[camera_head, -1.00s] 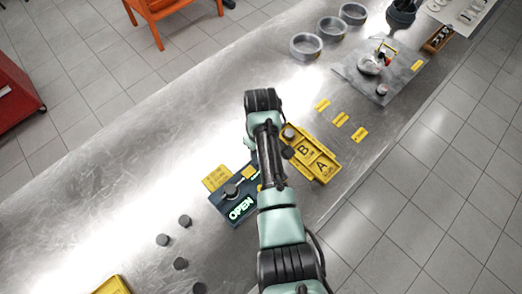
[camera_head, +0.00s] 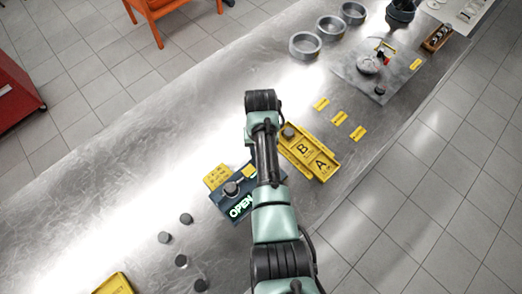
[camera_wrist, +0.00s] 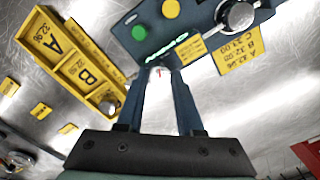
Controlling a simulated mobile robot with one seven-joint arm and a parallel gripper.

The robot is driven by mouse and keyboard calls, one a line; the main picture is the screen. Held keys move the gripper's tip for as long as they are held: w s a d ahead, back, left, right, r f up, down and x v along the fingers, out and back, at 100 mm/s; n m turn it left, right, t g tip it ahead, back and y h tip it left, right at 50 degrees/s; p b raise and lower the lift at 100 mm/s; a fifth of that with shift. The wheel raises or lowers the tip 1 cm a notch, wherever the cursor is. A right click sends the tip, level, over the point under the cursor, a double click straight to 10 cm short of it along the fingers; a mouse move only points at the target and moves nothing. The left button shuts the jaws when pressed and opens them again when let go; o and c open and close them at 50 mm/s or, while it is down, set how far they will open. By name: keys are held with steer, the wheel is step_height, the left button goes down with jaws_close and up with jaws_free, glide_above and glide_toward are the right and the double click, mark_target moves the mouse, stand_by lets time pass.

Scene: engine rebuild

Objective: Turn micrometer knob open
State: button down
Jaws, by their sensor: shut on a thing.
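The dark blue micrometer fixture (camera_head: 238,207) sits on the metal bench, with a lit green OPEN sign (camera_head: 240,208) partly covered by my arm. In the wrist view the fixture (camera_wrist: 205,28) lies at the top, with a round silver part (camera_wrist: 240,15), a green button (camera_wrist: 139,32) and a yellow button (camera_wrist: 170,9). My gripper (camera_wrist: 162,67) is at the fixture's near edge, just below the green lettering. Its fingers are shut on a pale piece between them, which appears to be the micrometer knob; the fingers hide much of it. My arm hides the gripper in the head view.
A yellow tray (camera_head: 325,172) marked A and B lies right of the fixture. A yellow label plate (camera_wrist: 238,52) lies beside it. Several dark cylinders (camera_head: 186,219) stand at the lower left. Grey rings (camera_head: 305,45) and a grey plate (camera_head: 350,75) are farther back.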

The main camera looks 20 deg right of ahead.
stand_by(0.4)
steer(key=c, duration=0.5)
jaws_free()
steer(key=shift+c, duration=0.2)
steer(key=shift+r, duration=0.1)
step_height(320, 180, up, 13)
steer(key=b, duration=0.1)
steer(key=shift+b, duration=0.3)
